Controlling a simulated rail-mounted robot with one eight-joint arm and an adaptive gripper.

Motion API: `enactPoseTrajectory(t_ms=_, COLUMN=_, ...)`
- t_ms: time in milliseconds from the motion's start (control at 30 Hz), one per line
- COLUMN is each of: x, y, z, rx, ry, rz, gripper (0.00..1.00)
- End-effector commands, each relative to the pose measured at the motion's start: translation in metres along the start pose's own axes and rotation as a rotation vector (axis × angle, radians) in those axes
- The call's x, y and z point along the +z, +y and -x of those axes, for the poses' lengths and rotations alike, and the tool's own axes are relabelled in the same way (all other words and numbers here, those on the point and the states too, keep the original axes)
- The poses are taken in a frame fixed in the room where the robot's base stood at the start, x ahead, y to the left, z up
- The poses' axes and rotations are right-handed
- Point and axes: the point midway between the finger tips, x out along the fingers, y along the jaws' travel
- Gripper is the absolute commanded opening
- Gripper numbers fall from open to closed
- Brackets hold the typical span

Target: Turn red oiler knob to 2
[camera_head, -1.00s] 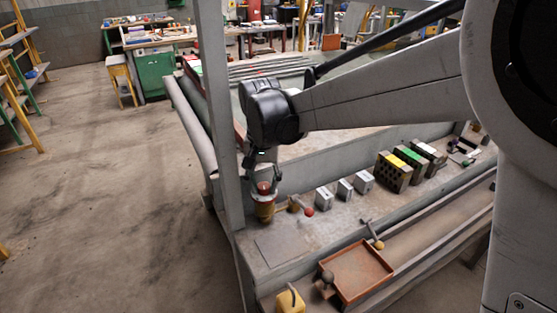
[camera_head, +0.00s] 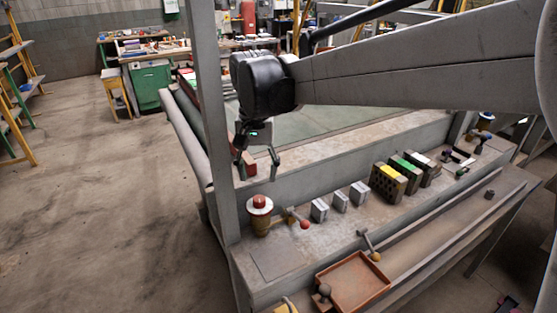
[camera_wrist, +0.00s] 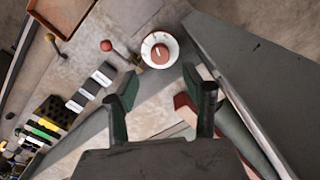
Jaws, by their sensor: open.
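The oiler (camera_head: 259,214) stands upright on the machine ledge, with a brass-coloured body, a pale rim and a red knob (camera_head: 259,201) on top. In the wrist view, the red knob (camera_wrist: 160,54) sits inside a white ring and has a white pointer line; the numbers are too small to read. My gripper (camera_head: 258,172) is open and empty, above the oiler and apart from it. In the wrist view, my gripper's fingers (camera_wrist: 164,88) are spread, with the knob beyond their tips. Nothing hides the knob.
A grey post (camera_head: 216,130) rises just left of the oiler. A red-ball lever (camera_head: 304,224) is close to its right. Several grey blocks and hollow bricks (camera_head: 388,181) stand farther right along the ledge. An orange tray (camera_head: 355,281) sits at the front.

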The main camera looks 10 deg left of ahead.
Motion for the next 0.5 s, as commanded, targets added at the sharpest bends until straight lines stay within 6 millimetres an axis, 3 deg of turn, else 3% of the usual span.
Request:
enactPoseTrajectory(t_ms=200, x=0.000, y=0.000, z=0.031, rx=0.000, ry=0.000, rz=0.000, gripper=0.46)
enactPoseTrajectory(t_ms=500, x=0.000, y=0.000, z=0.040, rx=0.000, ry=0.000, rz=0.000, gripper=0.46)
